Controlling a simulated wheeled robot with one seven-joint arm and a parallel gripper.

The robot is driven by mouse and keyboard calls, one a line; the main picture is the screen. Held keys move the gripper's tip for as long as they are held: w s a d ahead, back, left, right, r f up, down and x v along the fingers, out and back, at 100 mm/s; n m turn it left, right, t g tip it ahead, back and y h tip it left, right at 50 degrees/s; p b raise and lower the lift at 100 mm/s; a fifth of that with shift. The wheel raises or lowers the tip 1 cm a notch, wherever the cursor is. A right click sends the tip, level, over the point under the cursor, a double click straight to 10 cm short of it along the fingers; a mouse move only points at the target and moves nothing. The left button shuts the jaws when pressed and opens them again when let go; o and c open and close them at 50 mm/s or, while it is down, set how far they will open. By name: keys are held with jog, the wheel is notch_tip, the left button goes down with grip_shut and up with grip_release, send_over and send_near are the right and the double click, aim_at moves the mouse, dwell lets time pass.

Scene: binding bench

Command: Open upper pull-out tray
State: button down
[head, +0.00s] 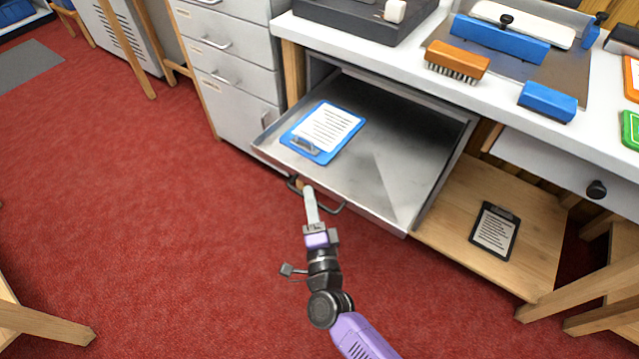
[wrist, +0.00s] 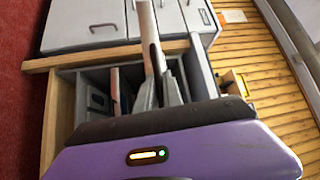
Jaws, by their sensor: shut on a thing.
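The upper pull-out tray (head: 385,165) is a grey metal tray under the bench top, slid well out over the red floor. A blue clipboard (head: 313,158) with a white sheet lies in its left part. A dark bar handle (head: 330,210) runs along the tray's front edge. My gripper (head: 306,188) is at the left part of this handle and shut on it. In the wrist view my gripper's fingers (wrist: 152,60) point away over the bench front. The exact contact is too small to see.
A wooden lower shelf (head: 450,215) holds a black clipboard (head: 494,231). A grey drawer cabinet (head: 235,100) stands left of the tray. A drawer with a black knob (head: 597,189) is at the right. The red floor in front is largely clear; wooden legs (head: 50,325) stand at lower left.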

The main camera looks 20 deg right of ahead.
jog(key=shift+s+a+f, duration=0.1)
jog(key=shift+s+a, duration=0.45)
jog(key=shift+a, duration=0.15)
jog(key=c, duration=1.5)
grip_release()
jog(key=s, duration=0.5)
jog(key=s+a+f+p, duration=0.1)
jog(key=s, duration=0.1)
jog(key=shift+s, duration=0.25)
